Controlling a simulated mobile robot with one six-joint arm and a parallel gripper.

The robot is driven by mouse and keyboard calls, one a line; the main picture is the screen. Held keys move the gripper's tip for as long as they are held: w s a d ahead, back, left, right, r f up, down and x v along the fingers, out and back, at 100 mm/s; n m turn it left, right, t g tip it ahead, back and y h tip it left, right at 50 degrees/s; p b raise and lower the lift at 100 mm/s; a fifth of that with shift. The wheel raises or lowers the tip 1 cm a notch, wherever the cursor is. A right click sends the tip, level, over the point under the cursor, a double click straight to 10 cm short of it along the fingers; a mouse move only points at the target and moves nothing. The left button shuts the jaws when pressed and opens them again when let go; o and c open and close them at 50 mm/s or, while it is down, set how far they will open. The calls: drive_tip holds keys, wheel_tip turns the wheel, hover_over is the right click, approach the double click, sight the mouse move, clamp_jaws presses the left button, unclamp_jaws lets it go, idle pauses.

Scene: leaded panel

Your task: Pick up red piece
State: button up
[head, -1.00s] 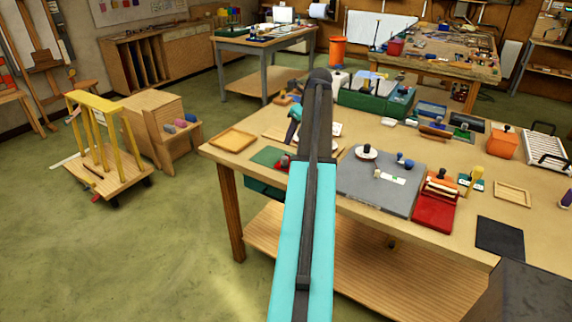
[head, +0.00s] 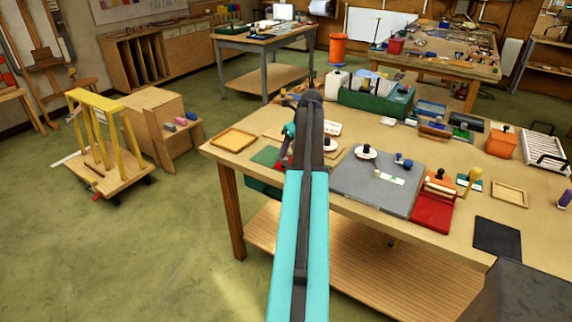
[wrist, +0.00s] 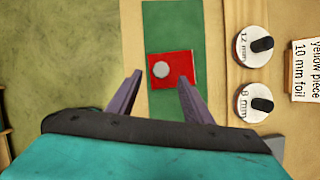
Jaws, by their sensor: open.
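The red piece (wrist: 183,68) is a small flat red rectangle with a round grey knob on top. It lies on a green mat (wrist: 172,25), which also shows near the left end of the workbench in the head view (head: 264,156). My gripper (wrist: 160,78) is open and empty in the wrist view. Its two purple fingers are spread, with their tips at the near part of the red piece, apparently above it. In the head view my gripper (head: 287,146) is over the mat, and my arm hides much of that spot.
Two white discs with black knobs, marked 12 mm (wrist: 246,54) and 8 mm (wrist: 247,108), stand right of the mat. A card (wrist: 302,70) reads "yellow piece 10 mm foil". A wooden tray (head: 233,140) lies left, a grey board (head: 350,185) right.

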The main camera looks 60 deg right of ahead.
sight(286, 158)
drive_tip(key=shift+f, duration=0.1)
drive_tip(key=shift+w+d+f+p, duration=0.25)
drive_tip(key=shift+w+f+p, duration=0.35)
drive_tip(key=shift+f+p, duration=0.2)
drive_tip(key=shift+p+x, duration=0.5)
drive_tip(key=shift+x, duration=1)
drive_tip(key=c, duration=1.1)
drive_tip(key=shift+r, duration=0.15)
drive_tip(key=shift+r+b, duration=0.9)
drive_tip(key=shift+r, duration=0.5)
drive_tip(key=shift+s+a+r, duration=0.1)
drive_tip(key=shift+a+r, duration=0.05)
drive_tip(key=shift+r, duration=0.05)
drive_tip(key=s+a+b, duration=0.1)
drive_tip(key=s+a, duration=0.2)
drive_tip(key=s+a+r+b, duration=0.1)
drive_tip(key=s+a+b, duration=0.1)
drive_tip(key=s+a, duration=0.2)
drive_tip(key=s+a+b, duration=0.1)
drive_tip(key=s+a, duration=0.3)
drive_tip(key=shift+a+r+b, duration=0.15)
drive_tip(key=shift+r+b, duration=0.1)
drive_tip(key=shift+b, duration=0.05)
